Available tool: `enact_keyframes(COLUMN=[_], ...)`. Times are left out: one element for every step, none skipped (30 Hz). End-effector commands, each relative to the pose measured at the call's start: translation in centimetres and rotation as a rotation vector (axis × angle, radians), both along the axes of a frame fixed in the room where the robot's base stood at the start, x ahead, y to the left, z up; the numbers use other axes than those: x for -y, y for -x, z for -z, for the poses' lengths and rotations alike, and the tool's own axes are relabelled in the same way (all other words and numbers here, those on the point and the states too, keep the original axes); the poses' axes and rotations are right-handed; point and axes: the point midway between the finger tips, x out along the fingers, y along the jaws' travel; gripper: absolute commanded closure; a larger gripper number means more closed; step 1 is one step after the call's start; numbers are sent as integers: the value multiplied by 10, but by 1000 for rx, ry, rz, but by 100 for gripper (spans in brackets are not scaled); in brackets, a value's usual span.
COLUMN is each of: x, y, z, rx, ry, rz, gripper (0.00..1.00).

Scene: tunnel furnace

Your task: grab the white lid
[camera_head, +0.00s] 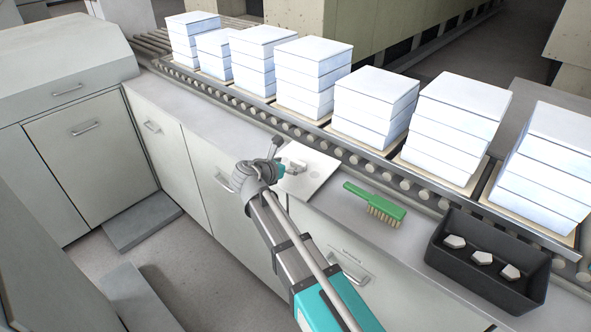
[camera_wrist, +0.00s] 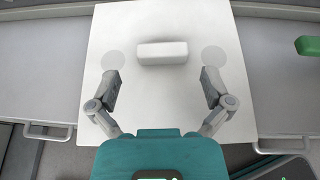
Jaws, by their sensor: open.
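The white lid (camera_head: 318,163) is a flat square plate lying on the grey counter beside the roller conveyor. It has a raised white block handle (camera_wrist: 162,52) in its upper middle in the wrist view, where the lid's plate (camera_wrist: 130,25) fills the centre. My gripper (camera_head: 276,160) is over the lid's left side in the head view and partly hides it. In the wrist view my gripper (camera_wrist: 160,82) is open and empty, its fingers wide apart. The handle lies between and a little beyond the fingertips, touching neither. The height gap is hard to judge.
A green brush (camera_head: 375,202) lies right of the lid. A black bin (camera_head: 480,278) with several small white pieces stands further right. Stacks of white boxes (camera_head: 312,75) line the conveyor (camera_head: 265,112) behind. Bare counter (camera_head: 195,105) lies left of the lid.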

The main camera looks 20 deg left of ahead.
Motion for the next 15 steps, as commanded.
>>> enact_keyframes(x=[0,0,0,0,0,0,0,0,1,1,2,2,3,4,6], y=[0,0,0,0,0,0,0,0,-1,-2,-4,-6,-8,-11,-15], z=[0,0,0,0,0,0,0,0,0,1,1,2,3,4,5], rx=[0,0,0,0,0,0,0,0,0,0,0,0,0,0,0], ry=[0,0,0,0,0,0,0,0,0,0,1,0,0,0,0], rz=[0,0,0,0,0,0,1,1,1,1,2,2,3,3,3], gripper=[0,0,0,0,0,0,0,0,0,0,0,0,0,0,0])
